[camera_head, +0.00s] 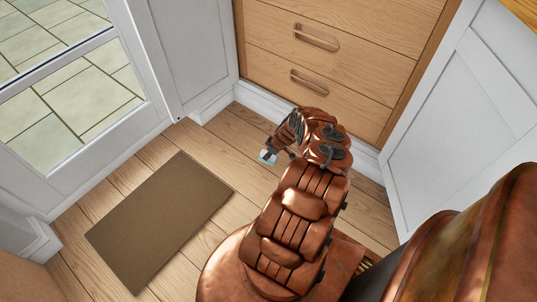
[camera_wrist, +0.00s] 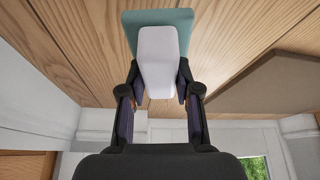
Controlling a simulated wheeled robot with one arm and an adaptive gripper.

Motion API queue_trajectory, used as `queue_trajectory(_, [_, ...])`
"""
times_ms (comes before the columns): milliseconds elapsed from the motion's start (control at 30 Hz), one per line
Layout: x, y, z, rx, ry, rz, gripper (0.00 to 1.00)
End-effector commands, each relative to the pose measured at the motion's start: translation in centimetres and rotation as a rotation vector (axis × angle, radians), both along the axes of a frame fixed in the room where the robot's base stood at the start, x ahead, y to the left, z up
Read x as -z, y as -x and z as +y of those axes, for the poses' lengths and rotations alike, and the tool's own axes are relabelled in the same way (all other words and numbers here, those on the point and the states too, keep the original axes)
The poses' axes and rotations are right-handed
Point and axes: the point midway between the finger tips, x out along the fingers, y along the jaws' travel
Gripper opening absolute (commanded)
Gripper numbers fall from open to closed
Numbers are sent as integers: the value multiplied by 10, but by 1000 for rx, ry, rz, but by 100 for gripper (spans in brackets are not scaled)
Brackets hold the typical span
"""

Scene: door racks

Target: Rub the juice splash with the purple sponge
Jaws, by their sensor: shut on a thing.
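My gripper (camera_wrist: 158,88) is shut on a white-and-teal block (camera_wrist: 158,45) in the wrist view. The block has a white body between the fingers and a flat teal face at its far end, toward the wooden floor. In the head view my gripper (camera_head: 276,148) is low over the floor in front of the drawers, with a small pale bit of the block (camera_head: 267,157) showing beside it. I cannot tell whether the block touches the floor. No purple sponge shows, and I see no juice splash in either view; my arm hides part of the floor.
A brown doormat (camera_head: 160,222) lies on the wooden floor to the left, before a white glazed door (camera_head: 145,70). A wooden drawer unit (camera_head: 330,60) with a white baseboard stands ahead. A white panel (camera_head: 465,130) stands at right. Bare floor lies between mat and drawers.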

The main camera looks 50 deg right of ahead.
Motion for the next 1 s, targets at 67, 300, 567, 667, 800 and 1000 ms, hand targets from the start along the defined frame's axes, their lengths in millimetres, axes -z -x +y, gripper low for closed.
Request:
queue_trajectory(67, [1, 0, 0, 0, 0, 0, 0])
queue_trajectory(300, [-6, 0, 0, 0, 0, 0, 0])
queue_trajectory(567, [-28, 0, 0, 0, 0, 0, 0])
queue_trajectory(667, [-31, 0, 0, 0, 0, 0, 0])
queue_trajectory(800, [-29, 0, 0, 0, 0, 0, 0])
queue_trajectory(1000, [-32, -2, 0, -2, 1, 0, 0])
